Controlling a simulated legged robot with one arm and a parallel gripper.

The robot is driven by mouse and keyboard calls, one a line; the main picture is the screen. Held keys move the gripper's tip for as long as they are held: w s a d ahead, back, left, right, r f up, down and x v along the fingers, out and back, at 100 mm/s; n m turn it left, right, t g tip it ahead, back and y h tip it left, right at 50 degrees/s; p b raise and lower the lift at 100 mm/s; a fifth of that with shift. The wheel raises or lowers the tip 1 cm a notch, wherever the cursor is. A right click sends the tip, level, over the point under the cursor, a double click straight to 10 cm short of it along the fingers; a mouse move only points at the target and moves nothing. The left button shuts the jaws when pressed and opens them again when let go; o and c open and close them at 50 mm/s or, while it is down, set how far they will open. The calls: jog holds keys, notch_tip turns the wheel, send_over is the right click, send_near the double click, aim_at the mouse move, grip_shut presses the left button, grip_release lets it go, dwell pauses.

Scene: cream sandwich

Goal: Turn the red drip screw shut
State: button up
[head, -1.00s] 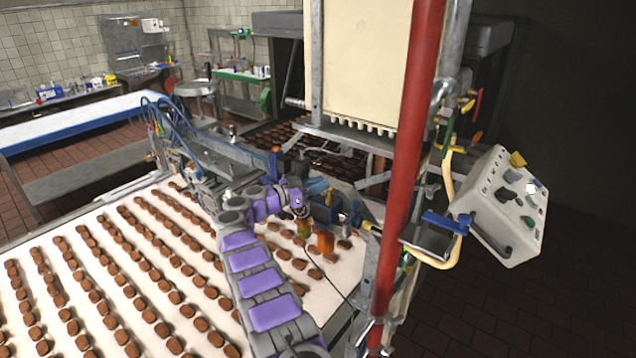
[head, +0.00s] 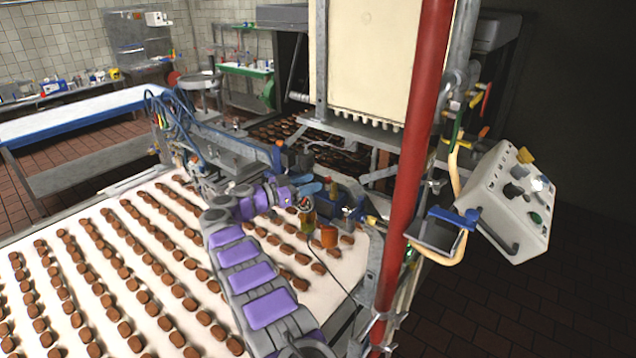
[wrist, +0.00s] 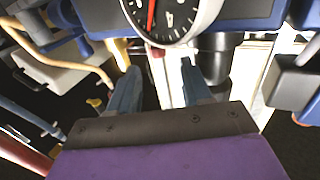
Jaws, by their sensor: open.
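A small reddish knob, likely the red drip screw (wrist: 155,51), shows in the wrist view just below a round gauge (wrist: 172,14). It sits beyond the fingertips, roughly in line with the gap between them. My gripper (wrist: 158,74) has its two blue-grey fingers apart, with nothing seen between them. I cannot tell the exact distance from the fingertips to the knob. In the head view my gripper (head: 308,189) reaches over the far right part of the belt, beside the blue machine frame. I cannot make out the screw there.
The white belt (head: 110,250) carries rows of brown biscuits. A red post (head: 411,170) rises on the right, with a grey control box (head: 508,203) beyond it. A yellow pipe (wrist: 90,67) shows left of the fingers.

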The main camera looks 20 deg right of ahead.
jog(key=s+a, duration=0.1)
jog(key=a, duration=0.7)
jog(key=shift+s+f, duration=0.15)
jog(key=shift+d, duration=0.15)
jog(key=shift+c, duration=0.2)
